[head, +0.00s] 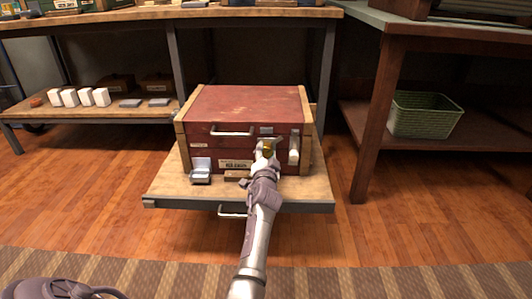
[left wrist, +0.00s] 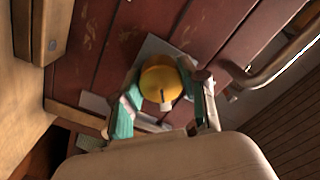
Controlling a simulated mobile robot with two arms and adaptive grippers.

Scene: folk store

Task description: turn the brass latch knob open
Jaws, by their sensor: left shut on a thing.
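The brass latch knob (head: 268,147) is on the front of a red wooden chest (head: 245,105), mostly hidden behind my gripper in the head view. In the left wrist view the knob (left wrist: 160,80) is round and yellow, with a small dark mark on its face, in front of a grey plate (left wrist: 153,48). My left gripper (head: 265,152) reaches the chest's front from below. In the left wrist view its teal-padded fingers (left wrist: 162,94) are shut on the knob, one on each side. The chest's lid looks closed. My right gripper is not in view.
The chest stands on a low wooden platform (head: 168,188). A metal handle (head: 232,131) is left of the knob on the chest's front. A small grey-white item (head: 201,170) stands at the front left. A green basket (head: 424,115) sits on the right shelf. The floor in front is clear.

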